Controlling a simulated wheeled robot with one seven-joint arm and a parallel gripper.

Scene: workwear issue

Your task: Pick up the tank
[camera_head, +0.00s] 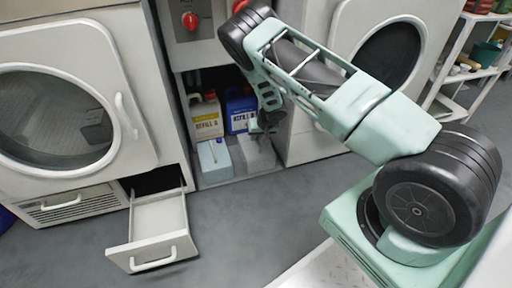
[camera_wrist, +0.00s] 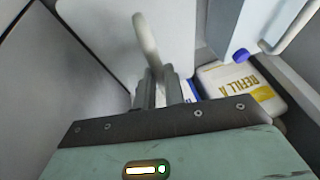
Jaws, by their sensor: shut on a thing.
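The tank (camera_head: 256,158) is a pale box on the floor of the open bay between the two machines, partly hidden by my gripper. In the wrist view its pale top (camera_wrist: 110,25) carries a curved handle (camera_wrist: 146,38). My gripper (camera_head: 266,122) reaches down into the bay above it. In the wrist view my gripper's fingers (camera_wrist: 160,88) are shut on this handle. Whether the tank is off the floor I cannot tell.
A yellow-labelled REFILL A jug (camera_head: 206,122) and a blue jug (camera_head: 239,112) stand behind. An open drawer (camera_head: 157,218) juts out left; the floor in front is clear.

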